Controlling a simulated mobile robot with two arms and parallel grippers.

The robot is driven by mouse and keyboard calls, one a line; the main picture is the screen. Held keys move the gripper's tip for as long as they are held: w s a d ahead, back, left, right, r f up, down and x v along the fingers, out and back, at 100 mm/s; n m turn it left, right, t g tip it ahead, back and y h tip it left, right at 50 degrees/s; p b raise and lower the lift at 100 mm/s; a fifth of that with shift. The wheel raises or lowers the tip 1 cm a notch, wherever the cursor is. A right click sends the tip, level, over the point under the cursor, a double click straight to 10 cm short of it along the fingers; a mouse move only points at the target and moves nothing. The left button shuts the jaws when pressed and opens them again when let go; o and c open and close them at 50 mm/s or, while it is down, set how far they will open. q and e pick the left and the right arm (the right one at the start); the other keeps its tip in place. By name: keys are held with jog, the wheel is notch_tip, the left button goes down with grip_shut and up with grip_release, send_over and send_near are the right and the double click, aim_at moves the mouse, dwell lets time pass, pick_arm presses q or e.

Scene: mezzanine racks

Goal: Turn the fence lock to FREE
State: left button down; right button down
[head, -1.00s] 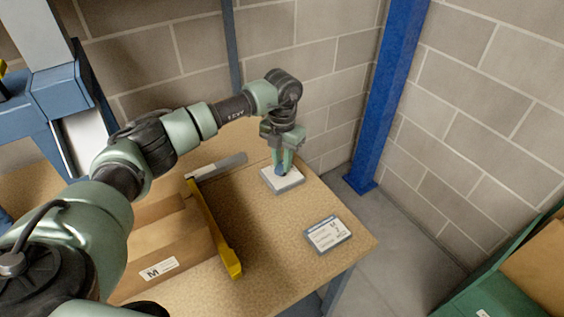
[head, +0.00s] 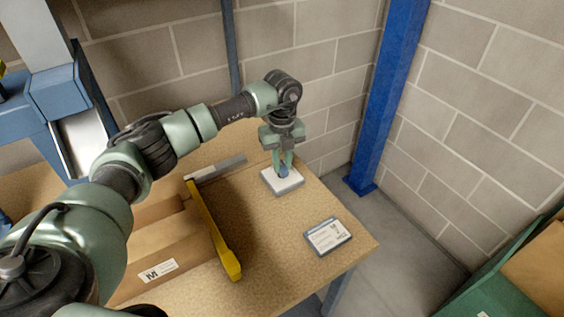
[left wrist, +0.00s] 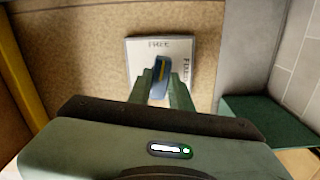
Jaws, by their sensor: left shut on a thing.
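The fence lock is a pale square plate (head: 291,185) with a blue knob (head: 284,171), near the far right edge of the table. In the left wrist view the plate (left wrist: 137,55) reads FREE along its top edge and FIXED along its right side. The knob (left wrist: 160,70) has a yellow line that points up towards FREE, tilted very slightly. My left gripper (head: 283,166) reaches down from above and is shut on the knob, one green finger on each side. My right gripper is not in view.
A yellow fence (head: 215,232) stands beside a cardboard box (head: 165,250) on the table (head: 265,245). A grey metal bar (head: 218,167) lies behind them. A label card (head: 327,235) lies near the front right corner. A blue post (head: 388,95) stands beyond the table.

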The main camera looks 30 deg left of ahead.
aim_at(282, 165)
pick_arm(q)
jog(key=shift+w+a+r+n, duration=0.1)
jog(key=shift+r+n, duration=0.1)
jog(key=shift+n, duration=0.9)
jog(key=c, duration=1.3)
grip_release()
jog(key=shift+f, duration=0.1)
notch_tip(282, 165, up, 6)
jog(key=shift+r+b, duration=0.25)
jog(key=shift+b, duration=0.6)
jog(key=shift+r, duration=0.7)
jog(key=shift+f, duration=0.1)
